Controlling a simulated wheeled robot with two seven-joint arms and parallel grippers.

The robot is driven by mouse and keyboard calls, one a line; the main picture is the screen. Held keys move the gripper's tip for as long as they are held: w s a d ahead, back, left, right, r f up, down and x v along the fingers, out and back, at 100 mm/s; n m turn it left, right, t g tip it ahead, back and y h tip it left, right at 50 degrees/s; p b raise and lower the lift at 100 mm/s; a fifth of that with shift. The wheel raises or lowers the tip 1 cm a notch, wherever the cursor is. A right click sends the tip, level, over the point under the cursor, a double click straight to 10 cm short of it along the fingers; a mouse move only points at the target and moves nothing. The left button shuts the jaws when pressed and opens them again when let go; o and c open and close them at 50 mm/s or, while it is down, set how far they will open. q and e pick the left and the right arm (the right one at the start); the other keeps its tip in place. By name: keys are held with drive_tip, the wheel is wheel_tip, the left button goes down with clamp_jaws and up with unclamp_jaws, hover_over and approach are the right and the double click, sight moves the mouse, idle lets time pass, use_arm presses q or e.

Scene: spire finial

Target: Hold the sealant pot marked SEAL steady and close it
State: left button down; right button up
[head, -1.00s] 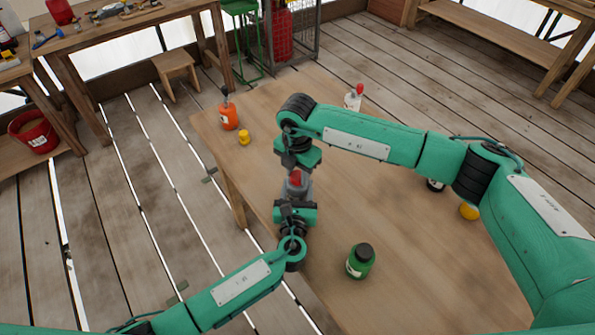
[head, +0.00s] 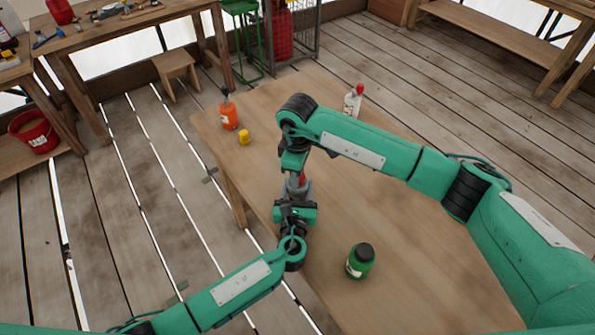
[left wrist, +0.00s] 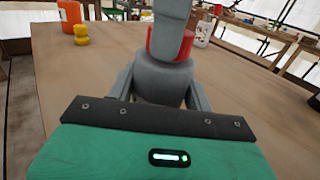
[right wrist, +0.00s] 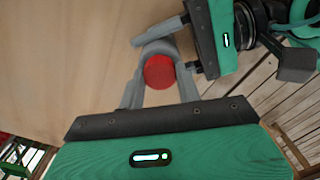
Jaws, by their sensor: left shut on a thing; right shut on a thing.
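The sealant pot is a grey vessel (head: 304,189) with a red lid (head: 301,177), upright near the table's left edge; no SEAL marking shows. My left gripper (head: 298,195) is shut around its grey body, which fills the middle of the left wrist view (left wrist: 163,84). My right gripper (head: 297,172) comes from above and is shut on the red lid. The right wrist view looks down on the round lid (right wrist: 159,71) between my right fingers. The lid sits on the body; whether it is fully seated, I cannot tell. Part of the lid is hidden by a right finger in the left wrist view.
An orange bottle (head: 229,117) and a small yellow thing (head: 244,137) stand at the table's far left. A white bottle with a red cap (head: 353,101) stands at the back, a green jar (head: 360,262) nearer. The table (head: 420,270) is clear right of the jar.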

drive_tip(key=o, duration=1)
drive_tip(key=shift+c, duration=0.2)
drive_tip(key=shift+r, duration=2.25)
drive_tip(key=shift+n, duration=0.3)
drive_tip(key=shift+c, duration=0.5)
